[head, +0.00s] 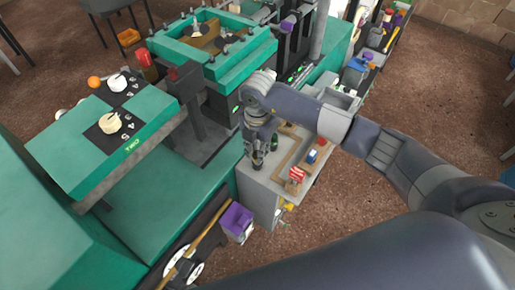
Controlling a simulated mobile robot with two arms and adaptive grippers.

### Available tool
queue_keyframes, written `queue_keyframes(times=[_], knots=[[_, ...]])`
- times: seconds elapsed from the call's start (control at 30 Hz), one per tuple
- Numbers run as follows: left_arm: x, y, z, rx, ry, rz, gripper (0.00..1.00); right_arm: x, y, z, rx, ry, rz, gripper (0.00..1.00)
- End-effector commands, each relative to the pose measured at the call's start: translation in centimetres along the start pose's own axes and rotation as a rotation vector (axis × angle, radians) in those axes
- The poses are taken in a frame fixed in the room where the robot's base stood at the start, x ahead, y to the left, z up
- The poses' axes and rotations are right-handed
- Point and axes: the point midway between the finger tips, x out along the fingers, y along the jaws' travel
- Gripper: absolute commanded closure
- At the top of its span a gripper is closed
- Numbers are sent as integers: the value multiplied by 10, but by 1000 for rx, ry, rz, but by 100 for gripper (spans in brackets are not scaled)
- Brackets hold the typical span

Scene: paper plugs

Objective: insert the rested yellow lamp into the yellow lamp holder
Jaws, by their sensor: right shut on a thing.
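My right gripper (258,157) points down at the left edge of a grey cabinet top (262,182). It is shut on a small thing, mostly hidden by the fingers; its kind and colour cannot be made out. A small yellow piece (288,206) shows low on the cabinet's near side; I cannot tell whether it is the lamp or the holder. No other yellow lamp or lamp holder can be clearly made out. My left gripper is not in view.
A red-and-white block (297,174), a blue block (311,156) and a dark green item (274,142) stand on the cabinet top. A green machine with dials (110,122) stands left. A purple box (236,219) sits below. Brown floor is open at right.

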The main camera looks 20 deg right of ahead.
Motion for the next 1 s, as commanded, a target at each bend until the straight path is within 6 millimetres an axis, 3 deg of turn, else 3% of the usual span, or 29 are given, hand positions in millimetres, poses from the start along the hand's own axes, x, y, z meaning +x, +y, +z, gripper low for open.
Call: queue_keyframes(times=[0.63, 0.67, 0.77, 1.0], knots=[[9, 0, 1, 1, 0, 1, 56, 12, 0, 0, 0, 0, 0, 100], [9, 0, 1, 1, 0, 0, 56, 12, 0, 0, 0, 0, 0, 77], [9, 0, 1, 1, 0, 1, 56, 12, 0, 0, 0, 0, 0, 56], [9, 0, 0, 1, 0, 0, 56, 12, 0, 0, 0, 0, 0, 56]])
